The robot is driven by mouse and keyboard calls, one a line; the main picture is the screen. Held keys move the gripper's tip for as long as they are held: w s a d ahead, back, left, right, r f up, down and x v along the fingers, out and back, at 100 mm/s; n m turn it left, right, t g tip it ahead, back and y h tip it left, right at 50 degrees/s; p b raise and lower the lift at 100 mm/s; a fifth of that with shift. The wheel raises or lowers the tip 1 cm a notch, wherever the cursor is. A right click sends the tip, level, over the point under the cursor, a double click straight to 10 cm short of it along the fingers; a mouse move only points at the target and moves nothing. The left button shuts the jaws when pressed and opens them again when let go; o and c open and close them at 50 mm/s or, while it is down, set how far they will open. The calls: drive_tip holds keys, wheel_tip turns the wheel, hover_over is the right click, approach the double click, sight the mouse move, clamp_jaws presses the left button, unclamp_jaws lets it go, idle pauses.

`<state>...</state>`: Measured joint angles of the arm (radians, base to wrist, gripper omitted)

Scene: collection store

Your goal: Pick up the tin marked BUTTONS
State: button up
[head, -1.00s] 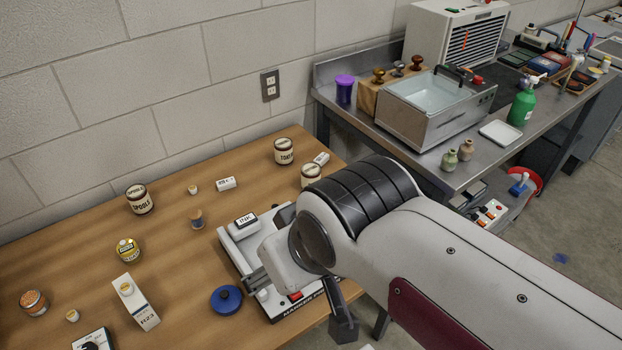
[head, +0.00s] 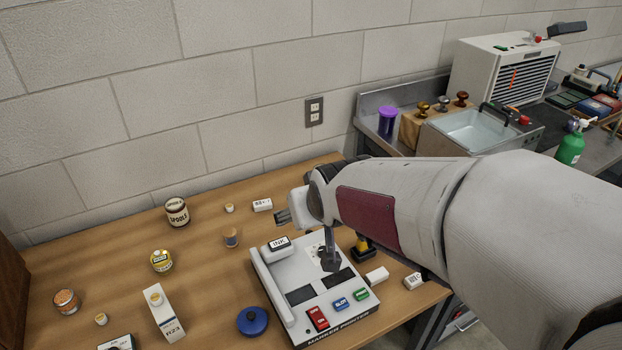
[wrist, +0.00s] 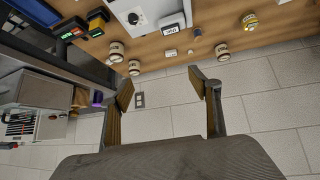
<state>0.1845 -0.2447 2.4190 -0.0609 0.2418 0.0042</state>
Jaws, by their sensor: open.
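No label reading BUTTONS can be made out in the current views. In the head view a cream tin with a dark lid (head: 177,212) reads SPOOLS. A yellow tin (head: 161,261) and an orange-topped tin (head: 67,302) stand nearer the left, their labels too small to read. In the wrist view two cream tins (wrist: 116,50) (wrist: 134,67) stand close together near the table's end, labels unreadable; my arm hides them in the head view. My gripper (wrist: 163,92) is open and empty, facing the wall. In the head view it is above the table's back part, partly hidden by my arm.
A marker printer (head: 318,285) with an INK box (head: 279,244) sits mid-table. The wall (head: 230,90) closes the back.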

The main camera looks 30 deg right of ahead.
drive_tip(key=w+d+f+t+h, duration=0.1)
drive_tip(key=w+d+f, duration=0.4)
drive_tip(key=w+d, duration=0.3)
drive_tip(key=w+d+f+m+t+h, duration=0.1)
drive_tip(key=w+d+f+t, duration=0.1)
drive_tip(key=d+f, duration=0.5)
drive_tip(key=w+d+f+m+t+h, duration=0.1)
drive_tip(key=w+d+f+m, duration=0.1)
drive_tip(key=d+f, duration=0.5)
drive_tip(key=shift+w+f+t, duration=0.4)
drive_tip(key=shift+w+f, duration=0.45)
drive_tip(key=shift+f, duration=0.65)
drive_tip(key=shift+w+d, duration=0.1)
drive_tip(key=shift+x, duration=1.2)
drive_tip(key=shift+x, duration=2.6)
drive_tip(key=shift+r, duration=0.1)
